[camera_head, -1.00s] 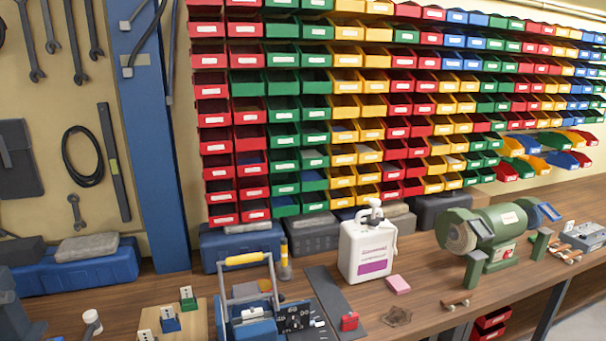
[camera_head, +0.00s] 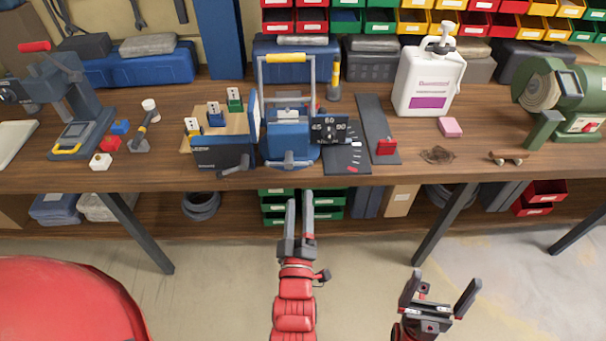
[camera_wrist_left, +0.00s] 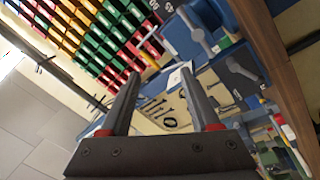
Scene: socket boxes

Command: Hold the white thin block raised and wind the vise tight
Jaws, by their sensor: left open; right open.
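A dark blue vise (camera_head: 222,153) with a grey handle (camera_head: 236,171) stands at the bench's front edge, left of centre. A tan board behind it carries small green, blue and yellow blocks with white faces. I cannot tell surely which piece is the white thin block; a pale flat slab (camera_head: 14,142) lies at the far left, cut off by the picture edge. My left gripper (camera_head: 299,200) is open and empty, in front of and below the bench edge. Its open fingers fill the left wrist view (camera_wrist_left: 160,90). My right gripper (camera_head: 441,287) is open and empty, lower right.
A blue tool with a yellow handle (camera_head: 287,58) and an angle scale stands right of the vise. A press (camera_head: 65,95) with a red lever stands left. A white canister (camera_head: 428,80) and a green grinder (camera_head: 570,95) stand right.

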